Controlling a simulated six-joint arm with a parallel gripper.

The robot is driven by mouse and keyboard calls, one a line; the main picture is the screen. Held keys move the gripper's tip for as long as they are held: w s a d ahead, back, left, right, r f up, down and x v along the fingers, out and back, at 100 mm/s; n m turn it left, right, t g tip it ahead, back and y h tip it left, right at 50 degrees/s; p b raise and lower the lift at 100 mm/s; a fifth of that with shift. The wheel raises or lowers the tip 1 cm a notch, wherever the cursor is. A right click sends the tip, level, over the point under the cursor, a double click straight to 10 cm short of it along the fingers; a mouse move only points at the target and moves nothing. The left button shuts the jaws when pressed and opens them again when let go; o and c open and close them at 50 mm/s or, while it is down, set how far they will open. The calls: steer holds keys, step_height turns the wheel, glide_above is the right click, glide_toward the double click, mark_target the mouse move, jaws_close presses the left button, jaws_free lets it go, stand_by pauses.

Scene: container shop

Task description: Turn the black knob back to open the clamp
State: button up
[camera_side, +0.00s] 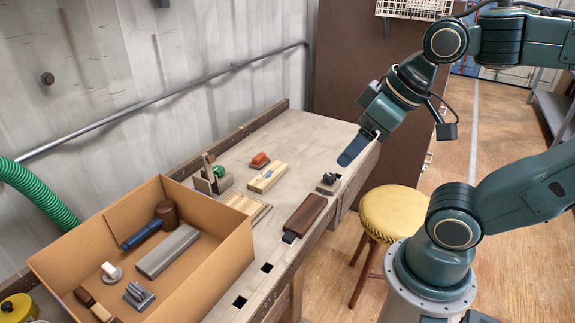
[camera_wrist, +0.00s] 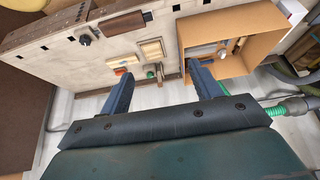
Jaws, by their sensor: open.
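The black knob (camera_side: 329,178) sits on a small clamp near the front edge of the workbench, right of the dark wooden block. In the wrist view the black knob (camera_wrist: 86,39) shows at the upper left, near the bench edge. My gripper (camera_side: 355,148) is above the far right end of the bench, up and to the right of the knob and apart from it. In the wrist view my gripper (camera_wrist: 160,75) has its two fingers spread with nothing between them. The clamp's jaw is too small to read.
A cardboard box (camera_side: 217,268) with tools stands at the bench's left. A dark wooden block (camera_side: 306,214), a pale wooden block (camera_side: 267,177), an orange-red item (camera_side: 259,160) and a green-knobbed fixture (camera_side: 212,176) are on the bench (camera_side: 303,133). A yellow stool (camera_side: 397,212) stands in front.

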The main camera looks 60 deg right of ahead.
steer(key=shift+w+m, duration=0.5)
steer(key=shift+w, duration=0.2)
steer(key=m+g, duration=0.6)
steer(key=m, duration=1.4)
glide_above(330, 176)
step_height(330, 176, down, 16)
steer(key=shift+f, duration=0.15)
step_height(330, 176, down, 14)
steer(key=shift+r, duration=0.1)
